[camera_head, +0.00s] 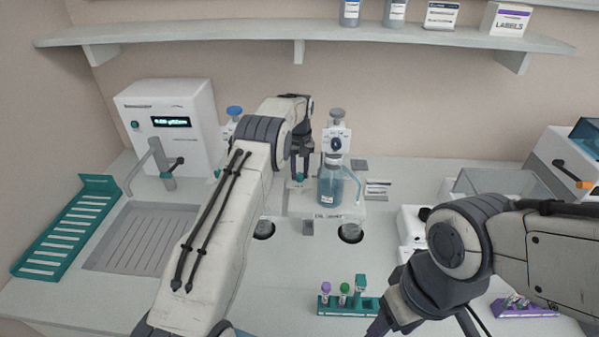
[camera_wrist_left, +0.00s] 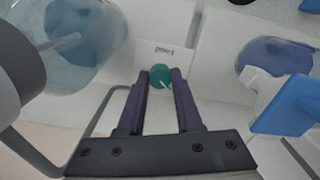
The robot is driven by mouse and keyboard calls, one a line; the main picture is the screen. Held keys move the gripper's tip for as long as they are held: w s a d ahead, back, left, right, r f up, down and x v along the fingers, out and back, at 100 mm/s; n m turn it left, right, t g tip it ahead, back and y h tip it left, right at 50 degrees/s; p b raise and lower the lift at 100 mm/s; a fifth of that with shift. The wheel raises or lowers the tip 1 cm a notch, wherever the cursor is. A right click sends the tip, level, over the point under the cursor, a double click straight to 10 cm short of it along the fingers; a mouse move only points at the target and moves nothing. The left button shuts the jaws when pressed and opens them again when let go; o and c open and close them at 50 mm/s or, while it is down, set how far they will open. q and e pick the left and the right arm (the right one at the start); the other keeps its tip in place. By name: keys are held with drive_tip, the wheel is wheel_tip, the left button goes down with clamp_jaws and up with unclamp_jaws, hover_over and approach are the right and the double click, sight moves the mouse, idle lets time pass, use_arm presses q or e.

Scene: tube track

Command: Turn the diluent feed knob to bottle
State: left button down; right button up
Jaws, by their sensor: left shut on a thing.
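The small teal knob (camera_wrist_left: 160,76) sits on a white panel in the left wrist view, with a pale pointer line on its face. My left gripper (camera_wrist_left: 160,80) has its two purple fingers closed on either side of the knob. In the head view, my left gripper (camera_head: 300,178) reaches down between the two bottle stations. A clear bottle (camera_head: 330,186) with blue liquid stands right of it. The panel label (camera_wrist_left: 164,50) is too small to read. My right gripper (camera_head: 378,326) is only partly in frame at the bottom, and its fingertips are hidden.
A white instrument (camera_head: 168,122) with a display stands at the back left, near a grey drain tray (camera_head: 140,238) and a teal rack (camera_head: 62,228). A tube rack (camera_head: 338,312) lies at the front. A shelf (camera_head: 240,34) runs above. My left forearm hides much of the left station.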

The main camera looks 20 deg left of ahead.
sight(300, 175)
use_arm(q)
drive_tip(key=shift+r, duration=0.1)
drive_tip(key=c, duration=0.6)
unclamp_jaws()
wheel_tip(300, 175, up, 4)
drive_tip(key=shift+w+r+b, duration=0.1)
drive_tip(key=shift+b, duration=0.6)
wheel_tip(300, 175, up, 6)
drive_tip(key=shift+r, duration=0.1)
